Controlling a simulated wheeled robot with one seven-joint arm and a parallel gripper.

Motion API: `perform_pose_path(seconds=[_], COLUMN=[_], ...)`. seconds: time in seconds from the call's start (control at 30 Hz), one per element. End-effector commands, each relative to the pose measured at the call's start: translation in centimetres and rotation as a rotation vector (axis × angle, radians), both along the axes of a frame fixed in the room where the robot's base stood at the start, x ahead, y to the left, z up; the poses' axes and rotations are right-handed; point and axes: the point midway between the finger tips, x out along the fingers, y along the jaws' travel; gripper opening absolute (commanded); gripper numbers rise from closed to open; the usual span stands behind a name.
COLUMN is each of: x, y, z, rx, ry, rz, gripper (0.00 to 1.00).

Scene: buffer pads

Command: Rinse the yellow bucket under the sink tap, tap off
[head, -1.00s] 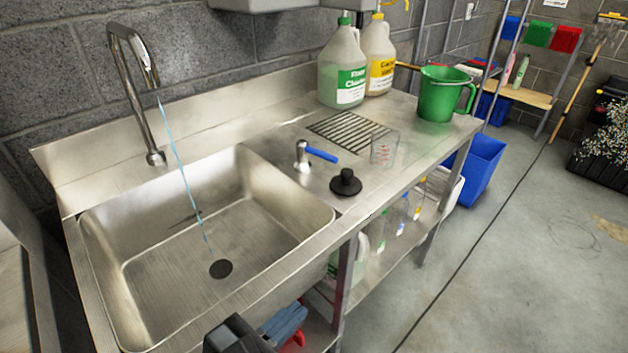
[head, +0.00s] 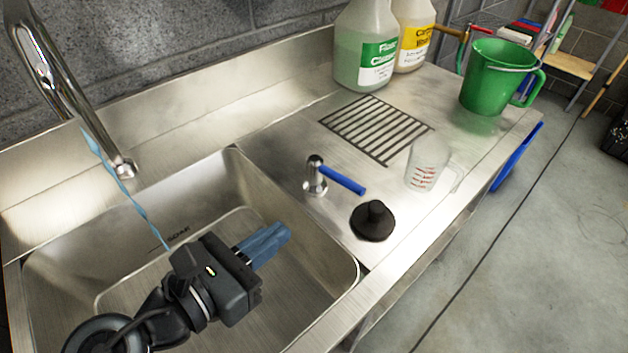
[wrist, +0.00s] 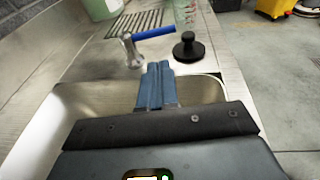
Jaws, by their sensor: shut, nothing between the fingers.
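The tap (head: 62,85) is running, and a thin blue stream (head: 130,200) falls into the steel sink (head: 310,262). The tap's blue lever handle (head: 342,179) stands on the counter right of the basin; it also shows in the wrist view (wrist: 153,33). My gripper (head: 286,232) is shut and empty above the basin, its blue fingers pointing toward the lever and apart from it in the head view. In the wrist view the fingers (wrist: 158,68) point at the lever. No yellow bucket shows in the head view. A cut-off yellow object (wrist: 272,8) stands on the floor in the wrist view; I cannot tell if it is the bucket.
A black plug (head: 373,222), a clear measuring cup (head: 424,168) and a drain grate (head: 362,120) lie near the lever. A green bucket (head: 492,80) and two jugs, one green-labelled (head: 362,50) and one yellow-labelled (head: 414,35), stand farther back.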

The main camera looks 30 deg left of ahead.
Motion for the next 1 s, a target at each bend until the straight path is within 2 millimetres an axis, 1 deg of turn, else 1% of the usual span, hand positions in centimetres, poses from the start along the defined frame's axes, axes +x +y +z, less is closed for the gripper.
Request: perform_pose_path(seconds=[0.17,0.5,0.7,0.83,1.0], x=[1.9,8.3,11.3,12.6,13.2], y=[-0.5,-1.8,-2.5,-2.7,-2.9], z=[-0.3,-1.6,-2.3,-2.5,-2.7], rx=[-0.001,0.000,0.000,0.000,0.001], ry=[0.000,0.000,0.001,0.000,0.000], rz=[-0.004,-0.003,-0.002,-0.002,0.000], gripper=[0.00,0.00,0.00,0.00,0.00])
